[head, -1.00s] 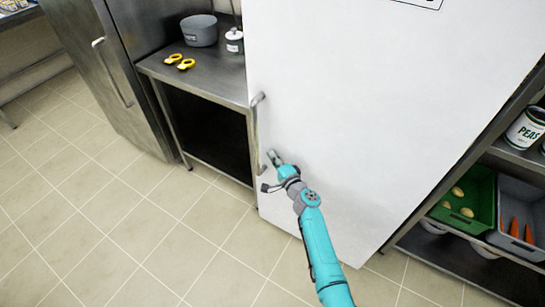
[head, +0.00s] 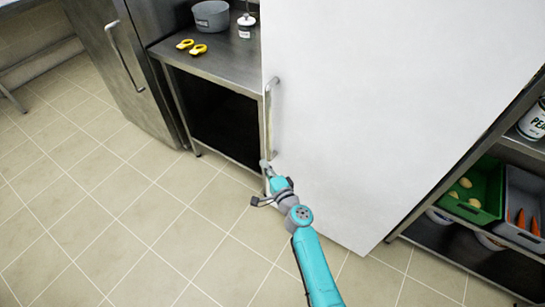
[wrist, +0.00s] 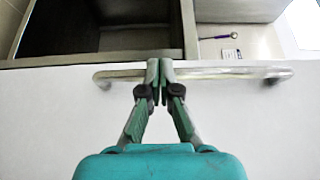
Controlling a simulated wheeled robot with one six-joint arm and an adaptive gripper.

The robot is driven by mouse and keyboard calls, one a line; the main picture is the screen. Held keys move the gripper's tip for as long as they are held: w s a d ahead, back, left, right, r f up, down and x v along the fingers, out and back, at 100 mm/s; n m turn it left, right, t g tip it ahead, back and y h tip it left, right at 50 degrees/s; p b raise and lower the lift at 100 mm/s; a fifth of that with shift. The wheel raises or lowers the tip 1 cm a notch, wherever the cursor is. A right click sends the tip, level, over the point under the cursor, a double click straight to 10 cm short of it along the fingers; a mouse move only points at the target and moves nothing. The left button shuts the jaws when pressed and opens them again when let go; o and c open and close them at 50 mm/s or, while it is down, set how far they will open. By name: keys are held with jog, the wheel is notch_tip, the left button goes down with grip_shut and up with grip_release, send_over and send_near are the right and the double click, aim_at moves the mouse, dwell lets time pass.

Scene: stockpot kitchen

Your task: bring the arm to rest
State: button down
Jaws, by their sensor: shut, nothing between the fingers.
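My arm reaches up from the bottom of the head view in teal. My gripper (head: 264,164) is at its end, near the lower end of the white door's upright metal handle (head: 268,115). In the wrist view my gripper (wrist: 160,68) has its fingertips together and empty. They overlap the handle bar (wrist: 225,73) there; I cannot tell whether they touch it. The white door (head: 370,120) fills the middle of the head view.
Left of the door stands a steel table (head: 225,55) with a grey pot (head: 211,17), a white jar (head: 246,27) and two yellow items (head: 193,46). A shelf at right holds a green crate (head: 474,190) and a grey crate (head: 525,205). Tiled floor (head: 130,230) lies open at left.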

jog(key=s+d+f+n+g+h, duration=0.15)
jog(key=s+d, duration=0.25)
jog(key=s, duration=0.6)
jog(key=s+d+f+n+h, duration=0.2)
jog(key=s+d+f, duration=0.15)
jog(key=s, duration=0.65)
jog(key=s+d+f+n+h, duration=0.2)
jog(key=s+d, duration=0.3)
jog(key=s, duration=0.5)
jog(key=s+d+r+n+h, duration=0.1)
jog(key=s+d+r, duration=0.1)
jog(key=s+r, duration=0.35)
jog(key=s+d+r+n, duration=0.2)
jog(key=s, duration=0.7)
jog(key=s+r+n, duration=0.4)
jog(key=s+r, duration=0.5)
jog(key=r, duration=0.3)
jog(key=shift+s+d+r+n+h, duration=0.3)
jog(key=shift+n+h, duration=0.05)
jog(key=shift+h, duration=0.1)
